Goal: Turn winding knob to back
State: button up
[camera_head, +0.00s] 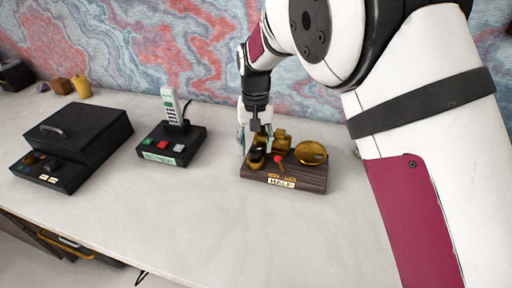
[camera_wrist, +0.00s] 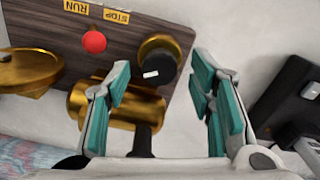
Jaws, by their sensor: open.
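The winding knob, a brass collar with a black top and a white mark, sits at the left front of a dark wooden base (camera_head: 310,178) in the head view (camera_head: 256,160). In the wrist view the knob (camera_wrist: 158,68) appears between my fingertips, its white mark pointing roughly sideways in the picture. My gripper (camera_head: 251,143) is above the knob with its teal-padded fingers open, also seen in the wrist view (camera_wrist: 160,75). Gaps show on both sides of the knob, and no contact is clear. The exact height of the fingertips over it is hard to tell.
A red lever (camera_wrist: 94,42) by RUN/STOP labels, a brass drum (camera_wrist: 118,104) and a brass disc (camera_head: 311,152) share the base. A telephone-like device (camera_head: 172,142) and a black box (camera_head: 80,130) stand left. The desk front is clear.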

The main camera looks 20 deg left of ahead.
jog(key=shift+f, duration=0.65)
jog(key=c, duration=1.2)
jog(key=shift+o, duration=0.2)
